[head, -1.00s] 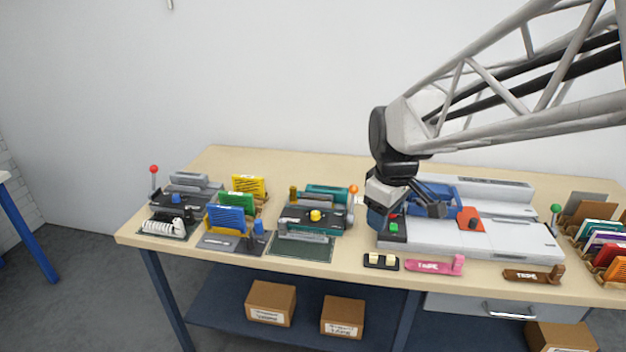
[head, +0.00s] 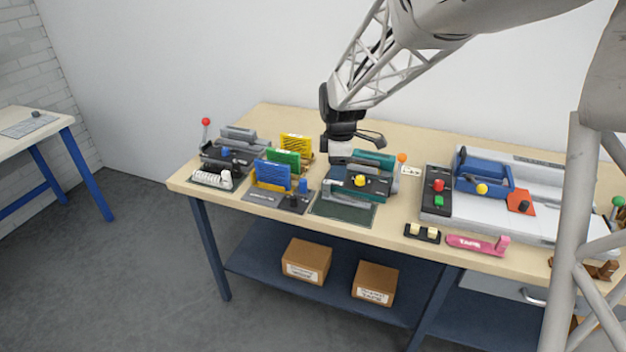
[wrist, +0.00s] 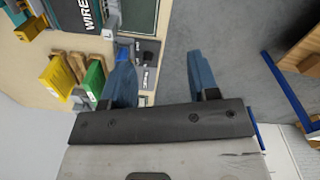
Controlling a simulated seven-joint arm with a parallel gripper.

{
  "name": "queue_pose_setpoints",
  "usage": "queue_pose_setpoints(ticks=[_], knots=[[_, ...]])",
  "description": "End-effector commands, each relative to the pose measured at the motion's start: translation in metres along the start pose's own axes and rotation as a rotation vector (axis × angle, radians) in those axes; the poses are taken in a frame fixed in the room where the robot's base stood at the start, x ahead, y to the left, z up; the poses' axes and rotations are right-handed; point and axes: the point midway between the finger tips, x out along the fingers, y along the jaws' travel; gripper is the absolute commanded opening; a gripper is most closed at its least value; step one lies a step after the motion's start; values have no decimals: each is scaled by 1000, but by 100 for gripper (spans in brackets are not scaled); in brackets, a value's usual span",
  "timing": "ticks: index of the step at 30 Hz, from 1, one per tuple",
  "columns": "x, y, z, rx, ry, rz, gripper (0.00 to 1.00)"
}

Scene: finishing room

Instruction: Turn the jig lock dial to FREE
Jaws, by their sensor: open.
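No dial shows a readable FREE mark, so I cannot tell for sure which is the jig lock dial. Candidates are the black knob (head: 522,206) on the orange plate, the yellow knob (head: 482,188) on the blue carriage, and the yellow knob (head: 360,181) on the teal machine (head: 376,158). My gripper (head: 336,170) is over the back left of the teal machine, pointing down; its fingers are partly lost against that machine. In the wrist view its two blue fingers (wrist: 158,62) are spread with nothing between them.
Yellow, green and blue upright panels (head: 274,176) stand left of my gripper. A red-tipped lever (head: 206,122) rises at the far left. A long grey machine (head: 560,225) fills the right. A pink tape holder (head: 474,244) lies at the front edge. Bare tabletop lies at the back.

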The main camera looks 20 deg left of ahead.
Motion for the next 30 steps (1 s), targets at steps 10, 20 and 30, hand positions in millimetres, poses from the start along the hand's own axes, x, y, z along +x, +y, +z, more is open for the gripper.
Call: queue_pose_setpoints(ticks=[10,20,30], knots=[[59,43,-82,-304,0,-33,55],[89,58,-122,-456,3,-45,55],[91,59,-124,-465,3,-46,55]])
